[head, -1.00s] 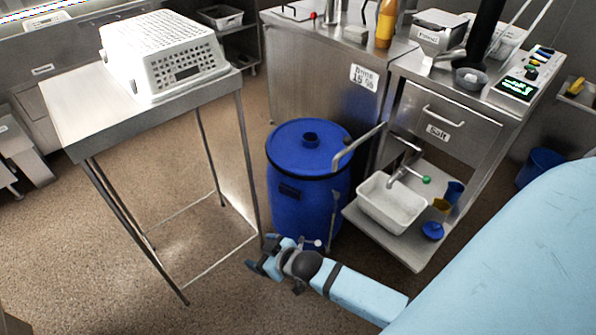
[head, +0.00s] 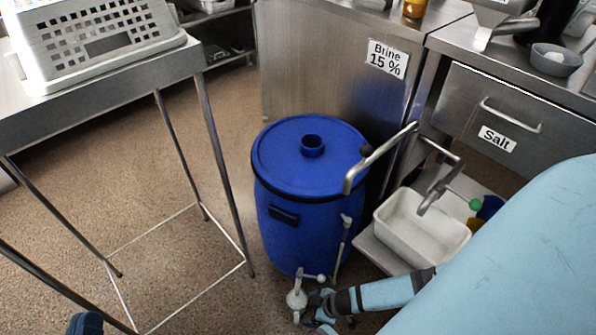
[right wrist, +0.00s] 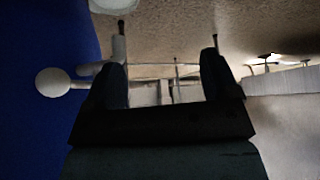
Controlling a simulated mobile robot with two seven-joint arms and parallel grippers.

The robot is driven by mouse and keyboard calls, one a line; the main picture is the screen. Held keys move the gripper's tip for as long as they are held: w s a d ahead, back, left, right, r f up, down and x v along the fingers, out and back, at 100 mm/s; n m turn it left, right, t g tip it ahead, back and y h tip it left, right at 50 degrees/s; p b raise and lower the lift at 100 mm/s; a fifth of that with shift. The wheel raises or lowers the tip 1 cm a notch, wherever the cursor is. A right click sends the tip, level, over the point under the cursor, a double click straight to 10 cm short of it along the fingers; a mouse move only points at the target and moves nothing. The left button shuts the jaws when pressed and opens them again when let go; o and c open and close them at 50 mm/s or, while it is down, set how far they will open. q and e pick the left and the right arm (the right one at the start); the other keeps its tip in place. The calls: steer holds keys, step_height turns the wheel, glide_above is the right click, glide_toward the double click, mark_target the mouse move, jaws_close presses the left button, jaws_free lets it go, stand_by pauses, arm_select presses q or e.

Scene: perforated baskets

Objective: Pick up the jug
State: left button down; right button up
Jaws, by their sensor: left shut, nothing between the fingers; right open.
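I cannot make out a clear jug. A blue vessel (head: 490,207), possibly the jug, stands behind the white basin on the low shelf and is largely hidden by my arm. My right gripper (head: 318,308) is low at the foot of the blue drum (head: 300,235), beside the drum's white tap (head: 297,300). In the right wrist view the right gripper (right wrist: 165,75) is open, with the white tap (right wrist: 118,48) close to its left finger and nothing held. My left gripper (head: 85,323) only just shows at the bottom left edge, shut and empty.
A white basin (head: 420,230) sits on the low shelf under a bent metal faucet (head: 440,185). A metal table (head: 100,95) with a white perforated basket (head: 100,35) stands at left. Its legs frame open floor. Steel cabinets labelled Brine and Salt stand behind.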

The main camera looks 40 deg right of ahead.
step_height(320, 180, down, 2)
steer(key=d+f, duration=0.1)
steer(key=d, duration=0.1)
steer(key=b, duration=0.5)
glide_above(298, 313)
steer(key=s, duration=0.2)
step_height(298, 313, down, 7)
steer(key=f+b, duration=0.1)
steer(key=w+f+b, duration=0.1)
steer(key=f+b, duration=0.1)
steer(key=shift+w+a+f+b, duration=0.15)
steer(key=shift+w+f+b, duration=0.15)
steer(key=shift+f+b, duration=0.1)
steer(key=shift+w+a+f, duration=0.1)
arm_select(q)
step_height(298, 313, down, 7)
steer(key=w+m+g, duration=0.1)
steer(key=w+m, duration=0.1)
steer(key=m, duration=0.1)
steer(key=shift+d+g, duration=0.2)
steer(key=shift+g, duration=0.2)
steer(key=shift+w, duration=0.1)
arm_select(e)
jaws_close()
